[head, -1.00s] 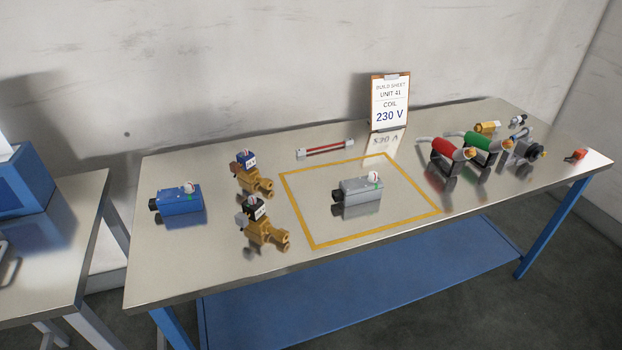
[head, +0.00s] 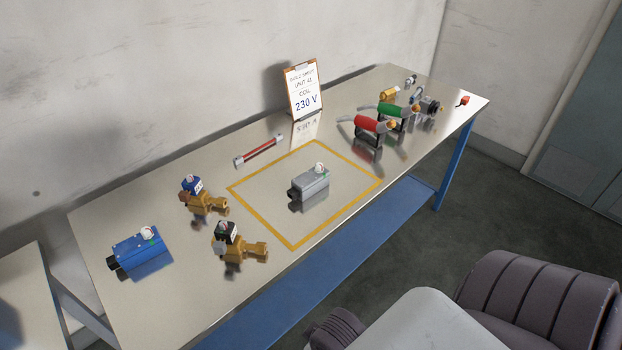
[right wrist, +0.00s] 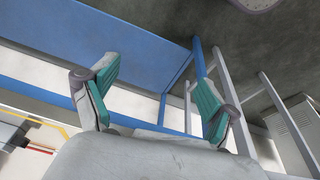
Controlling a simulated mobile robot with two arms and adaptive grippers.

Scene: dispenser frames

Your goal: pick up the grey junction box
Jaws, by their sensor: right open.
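The grey junction box (head: 311,184) stands inside the yellow outlined square (head: 258,211) on the metal bench, with a round white-topped part on top and a black fitting at its left end. My right gripper (right wrist: 158,92) is open and empty in the right wrist view, with teal pads spread apart. Its view shows the bench's blue lower shelf and frame. My left gripper is not in view.
A blue box (head: 141,253) and two brass valves (head: 205,203) (head: 240,245) stand left of the square. A red tube (head: 259,150) lies behind it, near the build sheet (head: 303,90). Red (head: 369,125) and green (head: 392,111) handled tools stand to the right.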

